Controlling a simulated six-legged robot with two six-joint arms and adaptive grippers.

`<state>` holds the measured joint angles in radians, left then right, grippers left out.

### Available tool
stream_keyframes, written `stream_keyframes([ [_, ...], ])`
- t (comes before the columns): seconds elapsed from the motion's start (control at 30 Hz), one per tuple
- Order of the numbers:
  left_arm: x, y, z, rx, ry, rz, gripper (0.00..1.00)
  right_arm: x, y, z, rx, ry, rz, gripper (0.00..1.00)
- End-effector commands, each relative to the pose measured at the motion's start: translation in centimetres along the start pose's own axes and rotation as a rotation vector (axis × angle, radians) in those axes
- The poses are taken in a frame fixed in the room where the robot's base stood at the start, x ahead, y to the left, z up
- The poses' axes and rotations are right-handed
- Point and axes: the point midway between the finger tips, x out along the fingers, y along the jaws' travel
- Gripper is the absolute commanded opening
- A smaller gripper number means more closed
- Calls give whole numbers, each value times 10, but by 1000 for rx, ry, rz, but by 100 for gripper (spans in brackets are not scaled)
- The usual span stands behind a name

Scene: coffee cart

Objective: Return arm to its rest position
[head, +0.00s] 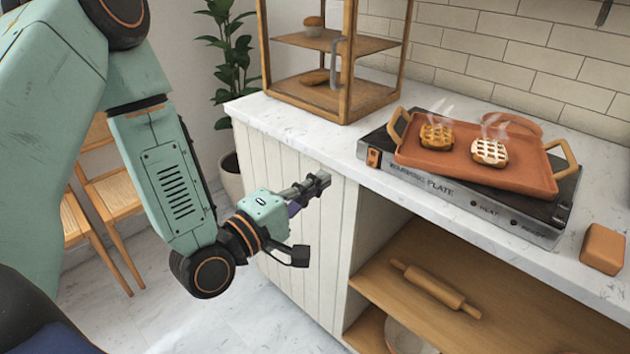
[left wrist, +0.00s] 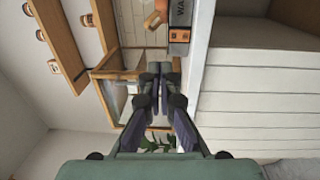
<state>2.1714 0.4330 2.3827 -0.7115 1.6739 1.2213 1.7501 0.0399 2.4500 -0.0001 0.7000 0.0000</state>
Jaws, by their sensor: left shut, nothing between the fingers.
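My left arm comes in from the left in the head view. Its gripper (head: 318,180) is shut and empty. It hangs in front of the counter's white panelled side, below the countertop edge and apart from it as far as I can tell. In the left wrist view the two fingers (left wrist: 158,72) are together at the middle, with nothing between them. My right gripper is in neither view.
The marble countertop (head: 290,127) carries a wooden display case (head: 345,95) and a warming plate (head: 445,195). A terracotta tray (head: 465,172) with two steaming waffles sits on it. A rolling pin (head: 435,288) lies on the shelf below. Chairs (head: 115,190) and a plant (head: 232,70) stand behind.

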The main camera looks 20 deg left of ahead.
Motion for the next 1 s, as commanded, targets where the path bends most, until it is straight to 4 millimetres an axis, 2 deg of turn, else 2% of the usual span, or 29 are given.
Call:
stream_keyframes([
  [0.5,-2,0,0,2,0,0,0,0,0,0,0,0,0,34],
  [0.63,-2,-5,2,78,-8,-25,0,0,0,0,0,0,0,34],
  [0.77,-6,-41,-1,296,-17,-193,0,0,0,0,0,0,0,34],
  [0.87,-22,-86,-1,497,-70,-398,0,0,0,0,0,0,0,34],
  [0.97,-55,-140,6,675,-190,-638,0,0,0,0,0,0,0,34],
  [1.0,-72,-160,10,732,-249,-729,0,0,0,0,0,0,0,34],
])
